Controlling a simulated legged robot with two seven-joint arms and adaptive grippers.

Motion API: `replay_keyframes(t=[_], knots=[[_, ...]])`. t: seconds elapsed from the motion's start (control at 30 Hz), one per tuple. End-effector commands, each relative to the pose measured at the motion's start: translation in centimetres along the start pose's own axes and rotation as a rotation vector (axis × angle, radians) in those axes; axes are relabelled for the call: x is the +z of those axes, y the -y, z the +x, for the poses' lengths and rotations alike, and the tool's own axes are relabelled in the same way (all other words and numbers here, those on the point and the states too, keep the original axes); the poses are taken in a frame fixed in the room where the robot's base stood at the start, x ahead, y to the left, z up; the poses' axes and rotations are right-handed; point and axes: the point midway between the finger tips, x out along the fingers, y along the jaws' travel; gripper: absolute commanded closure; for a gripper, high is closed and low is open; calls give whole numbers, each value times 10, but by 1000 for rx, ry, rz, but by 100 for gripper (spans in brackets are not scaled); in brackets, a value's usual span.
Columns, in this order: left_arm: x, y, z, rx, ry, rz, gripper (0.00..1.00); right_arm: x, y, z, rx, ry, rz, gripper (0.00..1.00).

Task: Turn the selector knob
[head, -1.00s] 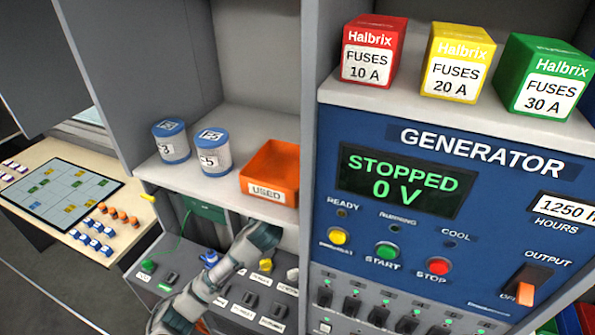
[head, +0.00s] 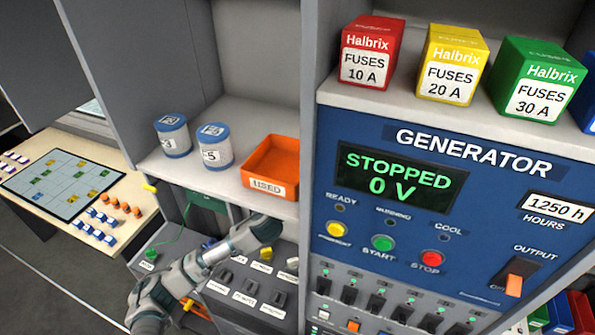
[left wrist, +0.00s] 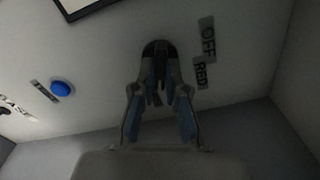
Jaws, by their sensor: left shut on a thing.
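The selector knob (left wrist: 158,47) is dark and round. It shows in the left wrist view on a pale panel beside labels reading "OFF" and "RED". My left gripper (left wrist: 159,92) is shut on the knob, and its fingers cover part of it. In the head view my left arm reaches in from the lower left to below the shelf. Its fingers and the knob are hidden there behind my own wrist. My right gripper is in neither view.
A blue button (left wrist: 61,88) is on the same panel. An orange bin marked USED (head: 268,175) and two blue-lidded jars stand on the shelf above my arm. The generator panel (head: 400,215) on the right reads STOPPED, 0 V.

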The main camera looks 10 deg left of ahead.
Motion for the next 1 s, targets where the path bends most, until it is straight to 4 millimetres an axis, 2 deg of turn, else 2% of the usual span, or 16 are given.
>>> replay_keyframes(t=[0.33, 0.9, 0.93, 1.0], knots=[[-2, -6, 0, 9, -3, 153, 100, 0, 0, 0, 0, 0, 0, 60], [-4, -9, 0, 15, -8, 185, 100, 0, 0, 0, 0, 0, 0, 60], [-4, -9, 0, 15, -8, 185, 85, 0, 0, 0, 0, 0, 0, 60], [-4, -9, 0, 15, -8, 185, 68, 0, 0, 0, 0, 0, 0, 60]])
